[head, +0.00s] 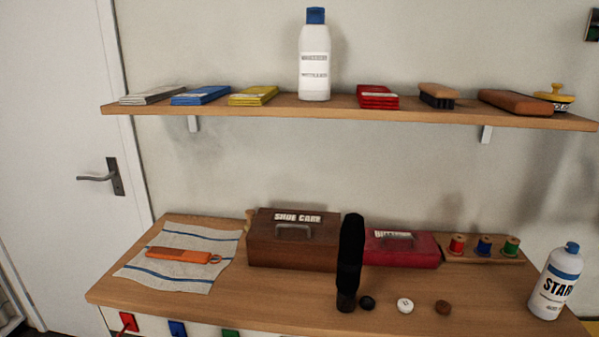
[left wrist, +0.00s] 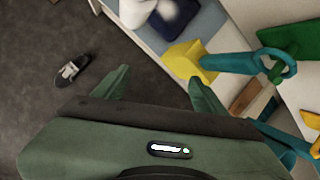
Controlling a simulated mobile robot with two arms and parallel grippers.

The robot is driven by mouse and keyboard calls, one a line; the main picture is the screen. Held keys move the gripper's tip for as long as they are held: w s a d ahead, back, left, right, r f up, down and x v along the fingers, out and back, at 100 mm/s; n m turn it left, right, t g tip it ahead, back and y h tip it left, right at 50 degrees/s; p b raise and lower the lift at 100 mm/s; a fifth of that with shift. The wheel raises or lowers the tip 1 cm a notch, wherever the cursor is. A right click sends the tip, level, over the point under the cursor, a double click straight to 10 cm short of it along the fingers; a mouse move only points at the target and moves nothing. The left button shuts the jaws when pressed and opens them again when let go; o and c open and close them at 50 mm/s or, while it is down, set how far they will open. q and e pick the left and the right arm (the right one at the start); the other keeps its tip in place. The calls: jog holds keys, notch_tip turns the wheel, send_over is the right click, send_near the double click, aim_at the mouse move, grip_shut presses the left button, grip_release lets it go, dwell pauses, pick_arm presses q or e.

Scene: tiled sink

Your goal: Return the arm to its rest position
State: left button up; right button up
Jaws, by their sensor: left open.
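My left gripper (left wrist: 159,80) shows in the left wrist view, with its two green fingers spread apart. Nothing is between the fingers; grey floor shows behind them. The head view shows neither gripper, so the left arm's place over the bench cannot be told there. My right gripper is in no view.
A wooden bench (head: 240,295) holds a brown shoe care box (head: 270,254), a red box (head: 400,254), a black upright object (head: 351,255) and a white bottle (head: 555,285). A shelf (head: 230,111) is above. A dark shoe (left wrist: 71,72) and a yellow object (left wrist: 187,60) show near the gripper.

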pick_arm(q)
jog(key=s+d+n+h, duration=0.2)
jog(key=s+d+n, duration=0.7)
jog(key=s+n, duration=0.15)
jog(key=s+a+r+n+g+y, duration=0.1)
jog(key=s+a+n, duration=0.2)
jog(key=s+n, duration=0.45)
jog(key=s+a+r+n+y, duration=0.15)
jog(key=s+a+n, duration=0.25)
jog(key=n, duration=0.6)
notch_tip(320, 180, down, 26)
jog(key=s+g, duration=0.1)
jog(key=s, duration=0.1)
jog(key=s+a+f+g+p, duration=0.1)
jog(key=s+a+f, duration=0.1)
jog(key=s+f, duration=1.3)
jog(key=shift+s+m, duration=0.3)
jog(key=shift+s, duration=0.3)
